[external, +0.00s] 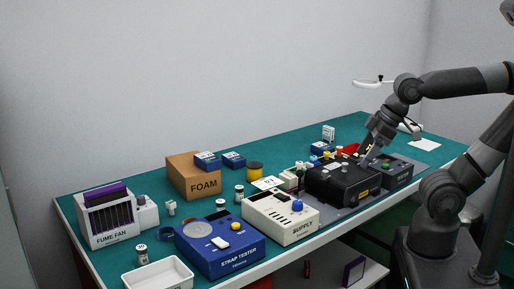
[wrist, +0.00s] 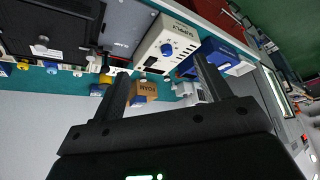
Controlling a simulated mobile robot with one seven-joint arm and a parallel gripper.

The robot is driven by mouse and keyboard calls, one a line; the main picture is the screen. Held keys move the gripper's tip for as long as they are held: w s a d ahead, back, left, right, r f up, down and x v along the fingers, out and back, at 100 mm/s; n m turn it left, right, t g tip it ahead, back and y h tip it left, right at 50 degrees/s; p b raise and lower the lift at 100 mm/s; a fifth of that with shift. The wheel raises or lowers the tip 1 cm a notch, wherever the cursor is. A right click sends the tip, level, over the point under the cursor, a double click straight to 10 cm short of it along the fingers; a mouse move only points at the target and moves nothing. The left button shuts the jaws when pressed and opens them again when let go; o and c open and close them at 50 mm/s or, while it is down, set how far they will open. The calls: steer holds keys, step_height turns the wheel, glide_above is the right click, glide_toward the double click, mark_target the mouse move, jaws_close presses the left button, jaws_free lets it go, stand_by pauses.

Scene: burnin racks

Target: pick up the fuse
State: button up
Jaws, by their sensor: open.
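I cannot pick out the fuse for certain in either view; several small parts are too small to tell apart. My gripper (external: 369,157) is at the right part of the bench, above or just behind the black box (external: 340,186); the exact gap cannot be told. In the wrist view my gripper (wrist: 163,68) has its two dark fingers well apart, with nothing held between them. Beyond the fingers, the white supply unit (wrist: 168,45) and the foam box (wrist: 147,88) show, with the scene turned upside down.
The green bench (external: 118,189) is crowded. It holds the fume fan (external: 110,220), blue strap tester (external: 222,245), supply unit (external: 281,214), white tray (external: 157,276) and cardboard foam box (external: 193,176). The bench's back middle is clearer.

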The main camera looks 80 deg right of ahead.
steer(key=c, duration=0.4)
steer(key=shift+o, duration=0.2)
steer(key=m+g, duration=0.1)
steer(key=g, duration=0.3)
glide_above(221, 201)
steer(key=s, duration=0.2)
step_height(221, 201, down, 11)
steer(key=f, duration=0.3)
steer(key=w+f, duration=0.1)
steer(key=f, duration=0.1)
steer(key=shift+d+f, duration=0.15)
steer(key=shift+d, duration=0.15)
steer(key=shift+w+a+f, duration=0.1)
steer(key=shift+w+f, duration=0.1)
steer(key=shift+f, duration=0.65)
steer(key=shift+w+a+f, duration=0.15)
steer(key=shift+w+f, duration=0.05)
steer(key=shift+f, duration=0.7)
steer(key=shift+w+a+f, duration=0.1)
steer(key=shift+w+f, duration=0.1)
steer(key=shift+f, duration=0.65)
